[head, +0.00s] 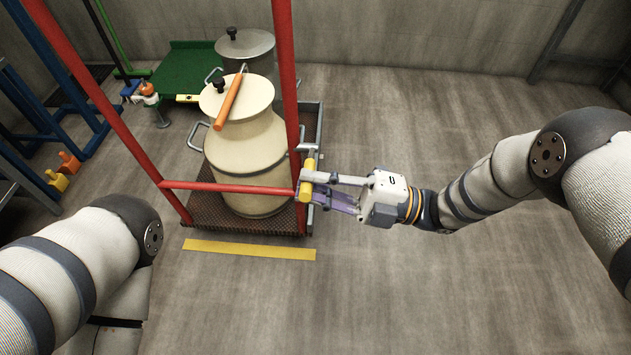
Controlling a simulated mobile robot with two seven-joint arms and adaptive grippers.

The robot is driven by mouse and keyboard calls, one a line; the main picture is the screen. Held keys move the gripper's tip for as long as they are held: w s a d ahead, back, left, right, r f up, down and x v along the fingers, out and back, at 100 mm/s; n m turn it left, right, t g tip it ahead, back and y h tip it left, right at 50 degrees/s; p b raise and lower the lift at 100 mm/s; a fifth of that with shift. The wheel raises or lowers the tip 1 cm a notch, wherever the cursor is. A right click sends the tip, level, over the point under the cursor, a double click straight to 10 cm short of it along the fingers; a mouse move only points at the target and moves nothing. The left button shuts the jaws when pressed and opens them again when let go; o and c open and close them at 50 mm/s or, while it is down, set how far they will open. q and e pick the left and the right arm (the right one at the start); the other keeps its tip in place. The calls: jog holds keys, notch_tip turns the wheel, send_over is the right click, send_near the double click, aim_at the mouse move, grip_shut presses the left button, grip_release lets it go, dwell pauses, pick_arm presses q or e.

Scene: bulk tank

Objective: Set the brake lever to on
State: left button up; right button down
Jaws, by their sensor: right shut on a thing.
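The yellow lever (309,164), which I take to be the brake lever, stands at the right front post of a red-framed cart (230,188). My right gripper (318,188) reaches it from the right and is shut on it. The gripper's fingers hide part of the lever. The markings for on and off cannot be made out. Of my left arm only upper links show at lower left; its gripper is out of view.
A grey can (247,46) and a green platform (185,67) are behind. A yellow floor strip (249,249) lies in front. Floor to the right is clear.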

jog(key=shift+f, duration=0.15)
jog(key=c, duration=1.5)
grip_release()
jog(key=shift+c, duration=0.2)
jog(key=shift+d, duration=0.1)
jog(key=d+f, duration=0.2)
jog(key=d, duration=0.9)
jog(key=shift+s+d, duration=0.3)
jog(key=shift+d, duration=0.05)
jog(key=shift+f, duration=0.1)
